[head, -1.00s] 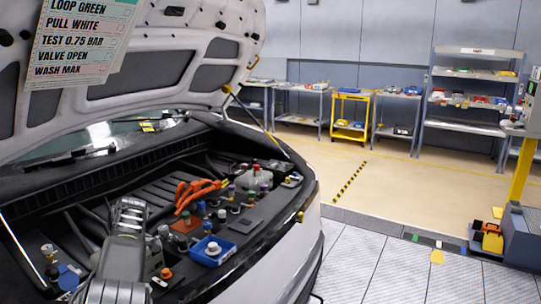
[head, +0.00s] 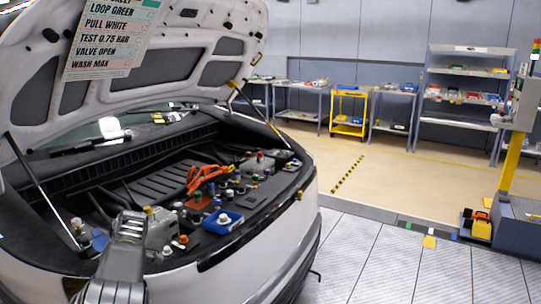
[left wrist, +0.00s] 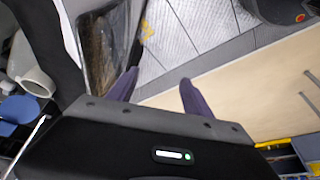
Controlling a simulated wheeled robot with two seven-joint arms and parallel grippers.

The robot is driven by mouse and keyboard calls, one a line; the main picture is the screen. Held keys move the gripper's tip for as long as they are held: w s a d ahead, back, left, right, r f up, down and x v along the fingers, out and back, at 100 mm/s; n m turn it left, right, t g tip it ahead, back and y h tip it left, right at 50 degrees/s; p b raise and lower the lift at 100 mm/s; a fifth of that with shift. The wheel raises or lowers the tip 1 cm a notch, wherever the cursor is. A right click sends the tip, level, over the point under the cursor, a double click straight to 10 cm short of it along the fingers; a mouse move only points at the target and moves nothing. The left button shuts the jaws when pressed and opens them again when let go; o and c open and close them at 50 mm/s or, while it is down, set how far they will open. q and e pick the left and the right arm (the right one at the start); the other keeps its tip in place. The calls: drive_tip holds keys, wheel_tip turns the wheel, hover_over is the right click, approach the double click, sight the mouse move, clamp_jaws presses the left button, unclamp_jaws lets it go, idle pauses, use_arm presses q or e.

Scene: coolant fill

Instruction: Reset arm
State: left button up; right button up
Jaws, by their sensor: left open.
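My left arm comes in from the bottom left in the head view, and its gripper (head: 130,222) is in front of the car's open engine bay (head: 150,180). In the left wrist view the left gripper (left wrist: 157,88) shows two dark fingers apart with nothing between them. Beyond the fingers are the car's edge and the floor. My right gripper is in neither view.
The raised hood (head: 185,60) carries a printed instruction sheet (head: 108,38). Orange cables (head: 205,180), a blue tray (head: 222,222) and several coloured caps lie in the bay. Shelves (head: 462,95) and a yellow cart (head: 349,110) stand at the back.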

use_arm(q)
drive_tip(key=s+d+f+m+h, duration=0.1)
drive_tip(key=s+d+f+m, duration=0.15)
drive_tip(key=f, duration=0.55)
drive_tip(key=s+d+f+m+h, duration=0.1)
drive_tip(key=s+d+f+m, duration=0.15)
drive_tip(key=f, duration=0.55)
drive_tip(key=s+d+f+m+t+h, duration=0.1)
drive_tip(key=s+d+f+m, duration=0.25)
drive_tip(key=d+f, duration=0.25)
drive_tip(key=s+d+f+m+h, duration=0.1)
drive_tip(key=s+d+f+m, duration=0.1)
drive_tip(key=s+d+f, duration=0.35)
drive_tip(key=s+d+m+t+h, duration=0.1)
drive_tip(key=s+d+m+h, duration=0.3)
drive_tip(key=s+d, duration=1.3)
drive_tip(key=d+m, duration=0.4)
drive_tip(key=shift+s+f, duration=0.3)
drive_tip(key=shift+f, duration=0.1)
drive_tip(key=shift+d, duration=0.1)
